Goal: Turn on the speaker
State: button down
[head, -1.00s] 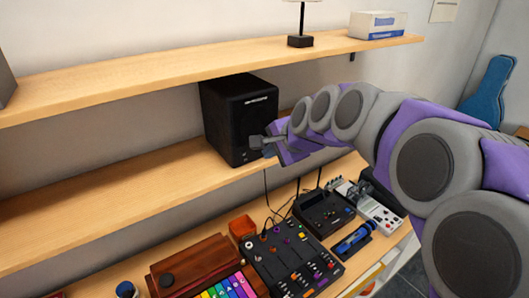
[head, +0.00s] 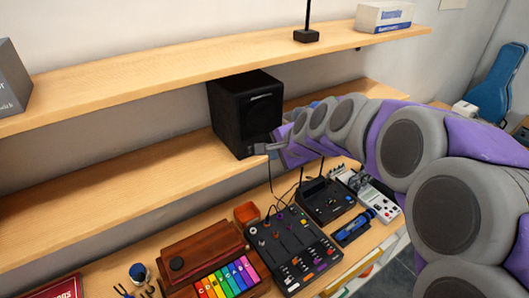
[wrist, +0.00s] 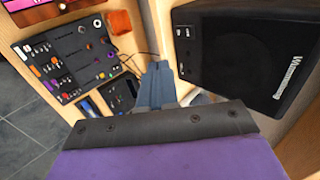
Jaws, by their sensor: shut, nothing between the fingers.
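The black speaker (head: 246,112) stands on the middle wooden shelf, its front facing out over the desk. It also shows at the upper right of the wrist view (wrist: 245,55), with its round cone and white lettering. My gripper (head: 262,149) is at the lower right front of the speaker in the head view. In the wrist view its fingers (wrist: 155,82) are together and hold nothing, pointing beside the speaker's edge with a small visible gap. Whether they touch the speaker cannot be told from the head view.
Below on the desk are a black mixer (head: 293,248), a wooden instrument with coloured keys (head: 222,281), an orange box (head: 246,214) and a router-like device (head: 325,200). The upper shelf (head: 180,83) runs above the speaker. The middle shelf's left part (head: 110,190) is clear.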

aim_at(251, 154)
jog(key=shift+w+a+r+p+x, duration=0.2)
jog(key=shift+w+r+p+x, duration=0.15)
jog(key=shift+x, duration=1.7)
jog(key=shift+w+a+r+p+x, duration=0.25)
jog(key=shift+r+p+x, duration=0.1)
jog(key=shift+x, duration=1.7)
jog(key=shift+w+a+r+p+x, duration=0.15)
jog(key=shift+w+r+p+x, duration=0.15)
jog(key=shift+x, duration=1.8)
jog(key=shift+f, duration=0.2)
jog(key=shift+r, duration=0.25)
